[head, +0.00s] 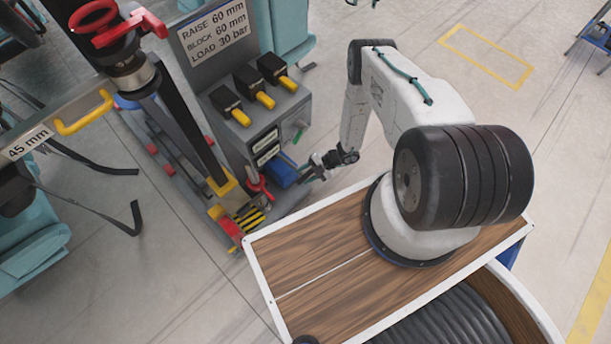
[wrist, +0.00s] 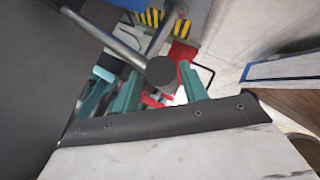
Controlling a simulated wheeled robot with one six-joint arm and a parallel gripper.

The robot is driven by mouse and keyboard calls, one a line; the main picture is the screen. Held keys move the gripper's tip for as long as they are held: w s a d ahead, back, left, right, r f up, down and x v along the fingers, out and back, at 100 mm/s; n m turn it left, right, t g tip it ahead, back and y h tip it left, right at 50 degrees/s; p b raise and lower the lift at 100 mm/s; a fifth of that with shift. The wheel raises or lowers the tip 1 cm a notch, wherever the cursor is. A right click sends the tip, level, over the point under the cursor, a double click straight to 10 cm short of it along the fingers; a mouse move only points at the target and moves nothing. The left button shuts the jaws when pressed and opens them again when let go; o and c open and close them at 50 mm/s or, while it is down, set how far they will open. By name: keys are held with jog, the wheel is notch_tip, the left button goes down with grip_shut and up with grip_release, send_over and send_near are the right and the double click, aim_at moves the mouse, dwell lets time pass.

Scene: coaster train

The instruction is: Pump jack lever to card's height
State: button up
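The card (head: 213,30) stands on the grey cabinet and reads RAISE 60 mm, BLOCK 60 mm, LOAD 30 bar. My gripper (head: 315,162) is low beside the cabinet's right side. In the wrist view its two teal fingers (wrist: 161,88) are apart. A grey rod with a dark round end (wrist: 160,72), which looks like the jack lever, points at the camera between the fingertips. The fingers appear to have gaps on both sides of it; whether they touch it is unclear. The jack's yellow-black striped part (head: 250,218) is low at the column's foot; it also shows in the wrist view (wrist: 150,17).
Several black holders with yellow grips (head: 242,117) sit on the cabinet. A blue item (head: 283,173) lies near my gripper. A dark column with a red top (head: 130,25) and a 45 mm label (head: 25,144) stand left. The floor at upper right is mostly clear.

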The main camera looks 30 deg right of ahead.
jog(key=shift+s, duration=0.15)
jog(key=v, duration=0.7)
jog(key=shift+d+r, duration=0.25)
jog(key=shift+d, duration=0.05)
